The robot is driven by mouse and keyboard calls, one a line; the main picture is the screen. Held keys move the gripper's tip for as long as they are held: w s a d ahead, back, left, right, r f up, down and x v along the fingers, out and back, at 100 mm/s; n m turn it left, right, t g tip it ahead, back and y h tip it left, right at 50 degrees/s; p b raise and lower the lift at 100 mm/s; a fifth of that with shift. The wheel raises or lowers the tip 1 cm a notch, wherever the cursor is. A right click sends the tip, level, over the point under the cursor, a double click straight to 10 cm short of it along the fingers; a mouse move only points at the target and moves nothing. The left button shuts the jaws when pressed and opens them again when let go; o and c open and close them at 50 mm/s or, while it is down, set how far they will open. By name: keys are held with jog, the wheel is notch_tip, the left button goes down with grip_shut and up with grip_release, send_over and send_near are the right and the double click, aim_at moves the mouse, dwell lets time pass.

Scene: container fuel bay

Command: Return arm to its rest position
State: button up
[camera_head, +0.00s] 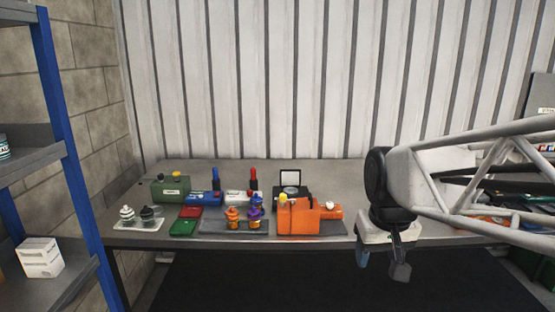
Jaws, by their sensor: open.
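My arm reaches in from the right side of the head view. My gripper (400,270) hangs downward at its end, in front of the table's front edge and right of the orange container. It is open, and I see nothing held in it. The arm hides part of the right end of the table.
The grey table (350,185) carries an orange container (298,218), a green container (171,188), red and green flat boxes (186,220), a tray (210,226) with small orange and purple items, and bottles. A blue-framed shelf (75,170) stands left. The corrugated wall (300,80) is behind.

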jog(key=s+f, duration=0.5)
jog(key=s, duration=0.7)
jog(key=shift+a+m, duration=0.15)
jog(key=shift+m, duration=0.15)
dwell(0.5)
